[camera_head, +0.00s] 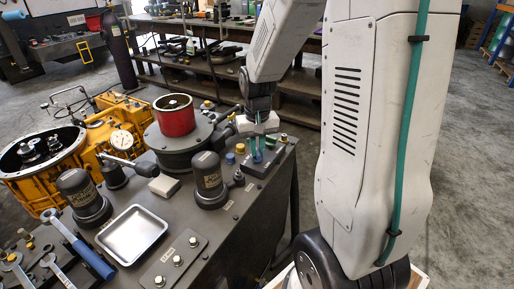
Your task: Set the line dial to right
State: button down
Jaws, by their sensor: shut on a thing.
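My gripper (258,152) points down over a small dark control plate (262,168) at the right end of the bench. Its teal fingertips are close together and shut on a small part standing on this plate, which appears to be the line dial. The fingers cover the dial, so its pointer and its markings cannot be read. I cannot tell which way the dial is set.
A red cylinder (175,120) on a dark round base stands left of my gripper. Dark capped canisters (209,182), a metal tray (132,234) and wrenches (80,245) occupy the bench. A yellow transmission housing (45,175) is at left. Grey floor lies right of my arm.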

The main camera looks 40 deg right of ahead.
aim_at(258, 152)
dwell(0.5)
jog(key=c, duration=1.5)
grip_release()
jog(key=shift+o, duration=0.2)
jog(key=shift+r, duration=0.1)
notch_tip(258, 152, up, 8)
jog(key=shift+f, duration=0.15)
jog(key=shift+s+a+f, duration=0.1)
jog(key=shift+s, duration=0.2)
jog(key=s+a+r+n, duration=0.2)
jog(key=s+a+r, duration=0.2)
jog(key=s+a, duration=0.3)
jog(key=s+a+r+n+t, duration=0.1)
jog(key=s+a+r+n, duration=0.1)
jog(key=s+a+r, duration=0.2)
jog(key=s+a, duration=0.3)
jog(key=s, duration=0.5)
jog(key=shift+a+n, duration=0.2)
jog(key=shift+n, duration=0.2)
